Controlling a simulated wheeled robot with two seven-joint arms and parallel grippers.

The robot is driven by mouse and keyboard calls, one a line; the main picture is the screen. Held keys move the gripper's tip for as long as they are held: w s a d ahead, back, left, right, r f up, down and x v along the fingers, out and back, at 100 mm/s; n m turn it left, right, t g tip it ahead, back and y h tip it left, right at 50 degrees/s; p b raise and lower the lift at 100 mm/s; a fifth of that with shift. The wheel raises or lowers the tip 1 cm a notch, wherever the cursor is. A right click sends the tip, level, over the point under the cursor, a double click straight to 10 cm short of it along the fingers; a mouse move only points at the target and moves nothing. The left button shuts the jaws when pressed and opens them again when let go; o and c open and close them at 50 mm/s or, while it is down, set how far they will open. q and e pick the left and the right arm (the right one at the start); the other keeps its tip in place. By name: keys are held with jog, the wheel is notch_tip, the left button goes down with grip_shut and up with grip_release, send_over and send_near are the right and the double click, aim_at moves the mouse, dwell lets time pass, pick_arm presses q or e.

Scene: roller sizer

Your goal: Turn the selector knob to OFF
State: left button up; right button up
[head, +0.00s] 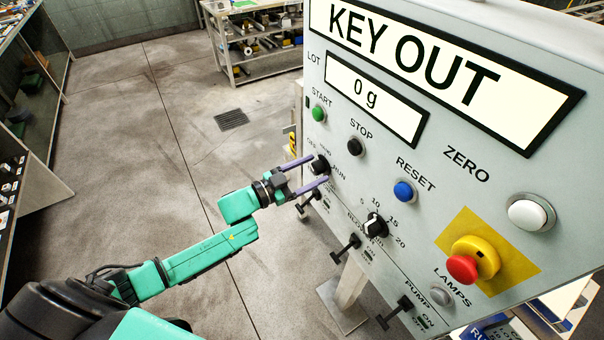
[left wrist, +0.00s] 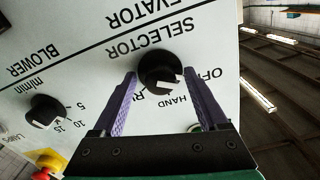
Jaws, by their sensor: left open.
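The selector knob (head: 320,165) is a black round knob on the grey panel. It also shows in the left wrist view (left wrist: 159,69), under an upside-down SELECTOR label. OFF, HAND and RUN are printed around it, partly hidden by the fingers. Its white mark seems to point toward HAND. My left gripper (head: 319,169) is open, with its two purple fingers on either side of the knob. In the left wrist view the left gripper (left wrist: 159,75) shows small gaps between fingers and knob. My right gripper is not in view.
The panel has a blower knob (head: 375,227), a green start button (head: 318,113), a black stop button (head: 354,147), a blue reset button (head: 404,191) and a red emergency stop (head: 463,269). The display (head: 445,65) reads KEY OUT. Black T-handles (head: 346,246) stick out below. Open floor lies left.

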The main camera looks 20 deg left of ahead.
pick_arm(q)
jog(key=shift+s+a+f, duration=0.1)
jog(key=shift+s+a, duration=0.15)
jog(key=shift+s, duration=0.05)
jog(key=b+v, duration=0.1)
jog(key=v, duration=1.2)
jog(key=shift+s+a+b, duration=0.15)
jog(key=shift+s+b, duration=0.15)
jog(key=s+a+f+n+g+y, duration=0.1)
jog(key=s+a+f+n+y, duration=0.15)
jog(key=a+f, duration=0.45)
jog(key=s+a+f+n+y, duration=0.15)
jog(key=f+y, duration=0.25)
jog(key=f, duration=0.6)
jog(key=s+a+f+n+g+y, duration=0.15)
jog(key=a+f+y, duration=0.3)
jog(key=f, duration=0.45)
jog(key=s+f+n+g+y+b, duration=0.1)
jog(key=s+f+n+g, duration=0.25)
jog(key=s+f, duration=0.7)
jog(key=s+d+f+g, duration=0.3)
jog(key=s+d+f, duration=0.2)
jog(key=s+f, duration=0.1)
jog(key=s+d+f+g, duration=0.3)
jog(key=s+d+f, duration=0.2)
jog(key=s, duration=0.4)
jog(key=shift+s+d+f+m+g, duration=0.3)
jog(key=shift+f+g, duration=0.1)
jog(key=shift+f, duration=0.45)
